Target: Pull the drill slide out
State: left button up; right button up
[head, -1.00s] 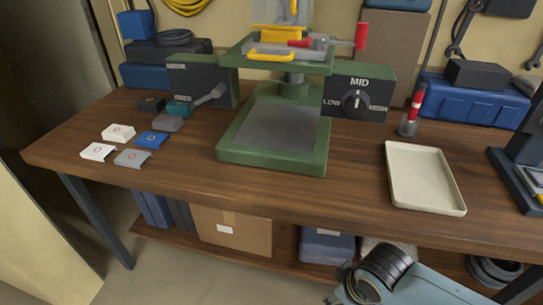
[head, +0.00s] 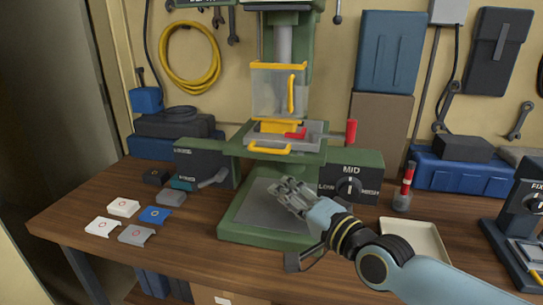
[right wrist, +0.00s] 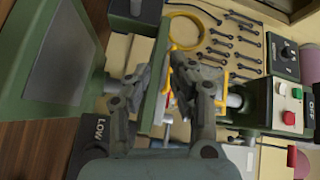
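The drill press stands at the bench's middle in the head view, with a green base (head: 240,222). On its raised table sits the grey drill slide (head: 312,133), with a yellow handle (head: 268,148) at its front and a yellow block and red part on top. My right gripper (head: 285,190) is below and a little right of the handle, in front of the table, apart from it. In the right wrist view its fingers (right wrist: 162,85) are spread and empty, with a green edge and yellow-orange parts partly hidden behind them. My left gripper is not in view.
A clear guard (head: 272,92) with a yellow frame hangs above the slide. A red-handled lever (head: 351,132) sticks out right of the table. A selector panel (head: 350,188) and cream tray (head: 416,238) are at right. Small boxes, including a blue one (head: 155,214), lie at left.

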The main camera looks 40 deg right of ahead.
aim_at(269, 153)
jog(key=w+d+r+m, duration=0.1)
jog(key=w, duration=0.2)
jog(key=w+d+r+m+t+h, duration=0.1)
jog(key=w+d, duration=0.1)
jog(key=w, duration=0.2)
jog(key=w+d+r+m+h, duration=0.1)
jog(key=w, duration=0.3)
jog(key=shift+d+t, duration=0.15)
jog(key=shift+t, duration=0.15)
jog(key=shift+c, duration=0.4)
grip_shut()
